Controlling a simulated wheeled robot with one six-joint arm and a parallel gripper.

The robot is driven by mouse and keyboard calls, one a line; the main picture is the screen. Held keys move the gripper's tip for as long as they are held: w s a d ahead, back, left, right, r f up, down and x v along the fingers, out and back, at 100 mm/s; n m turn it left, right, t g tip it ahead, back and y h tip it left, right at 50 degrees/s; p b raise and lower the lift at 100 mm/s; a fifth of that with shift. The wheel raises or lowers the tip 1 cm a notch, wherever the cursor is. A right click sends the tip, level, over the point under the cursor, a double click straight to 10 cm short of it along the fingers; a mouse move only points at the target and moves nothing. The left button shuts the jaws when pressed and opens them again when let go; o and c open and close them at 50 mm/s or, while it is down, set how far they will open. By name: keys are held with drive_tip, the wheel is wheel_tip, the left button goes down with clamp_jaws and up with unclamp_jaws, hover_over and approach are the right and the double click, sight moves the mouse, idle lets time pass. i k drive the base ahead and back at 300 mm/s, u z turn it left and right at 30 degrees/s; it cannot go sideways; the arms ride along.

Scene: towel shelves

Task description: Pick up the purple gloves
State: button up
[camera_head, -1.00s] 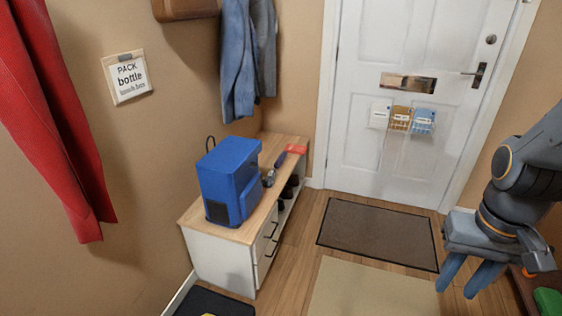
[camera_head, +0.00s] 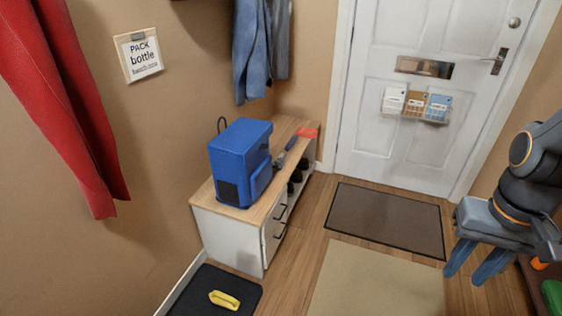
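I see no purple gloves that I can clearly make out. A small dark purple-blue item (camera_head: 291,143) lies on the bench top behind the blue bag, too small to identify. My gripper (camera_head: 467,279) hangs at the right, its two blue-grey fingers pointing down and apart. It is open with nothing between the fingers, over the floor and far from the bench.
A wooden-topped white bench (camera_head: 228,235) stands along the left wall and holds a blue bag (camera_head: 238,160) and a red item (camera_head: 307,132). A yellow object (camera_head: 224,299) lies on a black mat (camera_head: 190,294). A brown doormat (camera_head: 385,218) and beige rug (camera_head: 375,285) lie on open floor.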

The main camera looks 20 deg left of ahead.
sight(288, 146)
drive_tip(key=z, duration=0.05)
drive_tip(key=i, duration=2.2)
drive_tip(key=u, duration=1.2)
drive_tip(key=i, duration=1)
drive_tip(key=u, duration=0.65)
